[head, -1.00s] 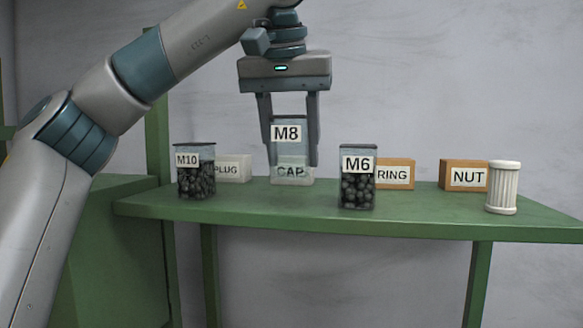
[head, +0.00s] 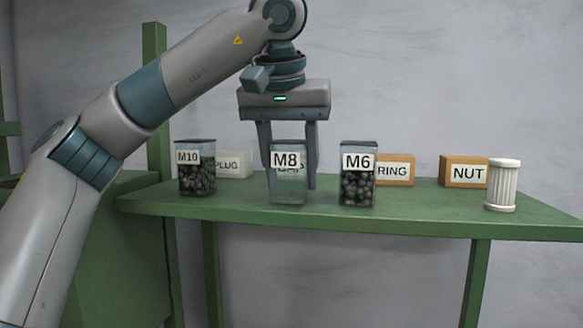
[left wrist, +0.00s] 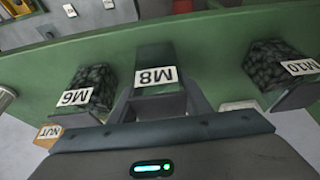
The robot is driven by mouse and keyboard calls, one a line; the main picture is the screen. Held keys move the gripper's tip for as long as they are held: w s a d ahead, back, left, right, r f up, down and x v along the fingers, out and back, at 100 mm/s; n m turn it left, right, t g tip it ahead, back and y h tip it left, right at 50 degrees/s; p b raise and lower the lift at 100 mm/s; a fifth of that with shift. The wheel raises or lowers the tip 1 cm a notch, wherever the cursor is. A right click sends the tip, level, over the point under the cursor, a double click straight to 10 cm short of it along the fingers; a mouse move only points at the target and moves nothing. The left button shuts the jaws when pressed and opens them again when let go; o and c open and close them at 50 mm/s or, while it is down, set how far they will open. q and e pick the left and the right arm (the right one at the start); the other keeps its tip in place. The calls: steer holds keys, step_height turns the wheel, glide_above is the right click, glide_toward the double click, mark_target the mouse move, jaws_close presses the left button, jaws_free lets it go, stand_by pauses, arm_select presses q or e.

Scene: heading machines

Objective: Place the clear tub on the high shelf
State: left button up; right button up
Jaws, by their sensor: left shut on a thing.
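The clear tub (head: 288,188), labelled M8, looks empty and upright between two filled tubs. In the left wrist view the clear tub (left wrist: 155,57) shows between the fingers. My left gripper (head: 291,183) points down from above and is shut on the clear tub. The tub's base is level with the base of the M6 tub and appears to be at the surface of the green high shelf (head: 420,214); I cannot tell whether it touches. My right gripper is not in view.
The M10 tub (head: 196,180) stands left and the M6 tub (head: 358,190) right, both filled with dark pieces. Behind are the PLUG box (head: 235,164), a mostly hidden CAP box, the RING box (head: 396,170) and the NUT box (head: 465,171). A white ribbed cylinder (head: 502,186) stands far right.

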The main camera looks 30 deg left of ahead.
arm_select(q)
steer(key=shift+d+f, duration=0.1)
steer(key=o, duration=1.5)
steer(key=shift+r, duration=0.2)
steer(key=shift+b+v, duration=0.7)
steer(key=shift+v, duration=5.3)
steer(key=shift+s+f, duration=0.1)
steer(key=shift+f, duration=0.05)
